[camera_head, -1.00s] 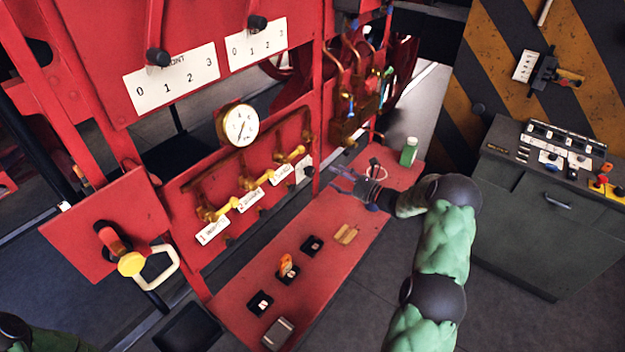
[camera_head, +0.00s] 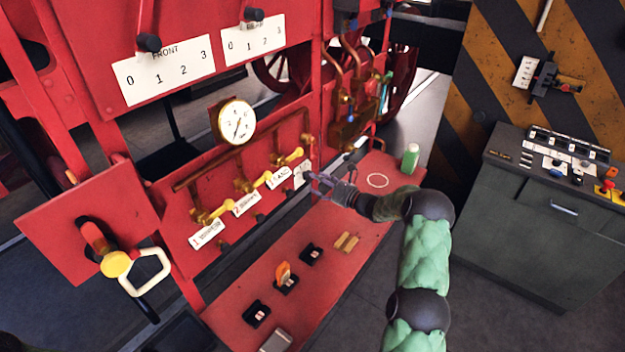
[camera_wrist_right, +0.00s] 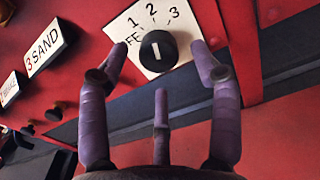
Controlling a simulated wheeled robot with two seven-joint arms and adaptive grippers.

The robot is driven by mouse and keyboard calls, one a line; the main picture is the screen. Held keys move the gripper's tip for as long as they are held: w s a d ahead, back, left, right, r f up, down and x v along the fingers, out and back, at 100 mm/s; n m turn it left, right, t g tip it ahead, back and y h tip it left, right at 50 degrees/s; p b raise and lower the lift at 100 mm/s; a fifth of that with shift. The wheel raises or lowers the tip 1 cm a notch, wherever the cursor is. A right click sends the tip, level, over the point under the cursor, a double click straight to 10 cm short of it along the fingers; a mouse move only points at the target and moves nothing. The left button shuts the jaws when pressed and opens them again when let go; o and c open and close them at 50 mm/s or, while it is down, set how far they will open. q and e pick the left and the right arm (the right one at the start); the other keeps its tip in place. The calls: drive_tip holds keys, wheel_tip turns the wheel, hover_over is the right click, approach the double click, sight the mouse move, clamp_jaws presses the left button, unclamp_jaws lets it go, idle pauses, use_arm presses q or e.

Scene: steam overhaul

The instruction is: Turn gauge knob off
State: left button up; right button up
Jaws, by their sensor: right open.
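In the right wrist view, a round black knob (camera_wrist_right: 158,51) with a white line sits on a white plate (camera_wrist_right: 143,75) marked 1, 2, 3 and some partly hidden letters. The line stands upright in the picture, roughly toward the 2. My right gripper (camera_wrist_right: 160,62) is open, with a purple finger on each side of the knob and a third below it; I cannot tell whether they touch it. In the head view, my right gripper (camera_head: 312,177) is at the right end of the row of labels, partly covering the plate (camera_head: 300,173). A round white gauge (camera_head: 236,121) is above the row.
Yellow valve handles (camera_head: 246,185) line the panel left of my right gripper. Below is a red bench (camera_head: 325,285) with small black switches, an orange-topped one (camera_head: 284,273) and a green bottle (camera_head: 410,158). A grey cabinet (camera_head: 530,220) stands at right.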

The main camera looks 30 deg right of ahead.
drive_tip(key=shift+x, duration=1.5)
drive_tip(key=c, duration=1.1)
drive_tip(key=shift+s+f+n+b, duration=0.1)
drive_tip(key=shift+f+n+b, duration=0.15)
drive_tip(key=shift+b, duration=0.2)
drive_tip(key=shift+c, duration=0.2)
